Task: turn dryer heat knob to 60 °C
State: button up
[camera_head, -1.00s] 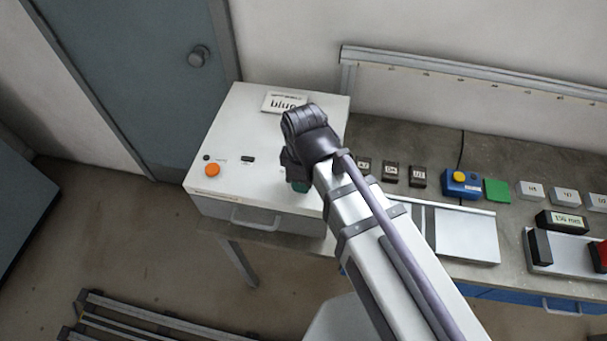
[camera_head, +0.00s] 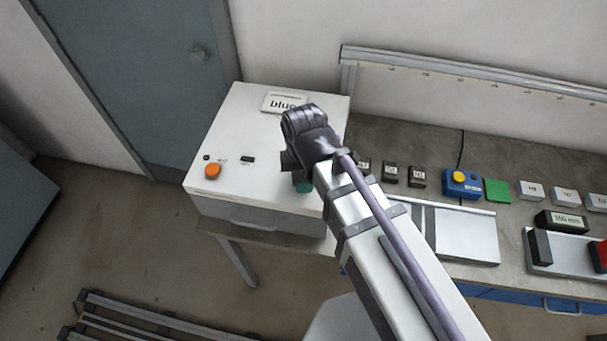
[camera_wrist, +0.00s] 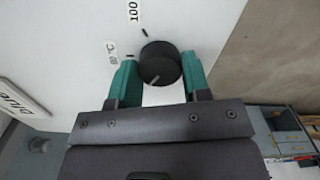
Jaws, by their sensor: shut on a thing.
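The dryer (camera_head: 245,130) is a white box at the left end of the bench in the head view. Its black round heat knob (camera_wrist: 159,60) shows in the wrist view, with a pale pointer line towards its lower left edge. A "100" label (camera_wrist: 133,10) and tick lie above it; another tick and a small label (camera_wrist: 112,50), too small to read surely, lie to its left. My gripper (camera_wrist: 160,75) has its green fingers on either side of the knob, shut on it. In the head view my wrist and gripper hide the knob.
An orange button (camera_head: 212,171) and a small black display (camera_head: 247,160) sit on the dryer's top.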

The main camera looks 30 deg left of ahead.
jog(key=o, duration=0.9)
jog(key=shift+r, duration=0.1)
notch_tip(320, 180, up, 11)
jog(key=p, duration=1.1)
jog(key=shift+f, duration=0.2)
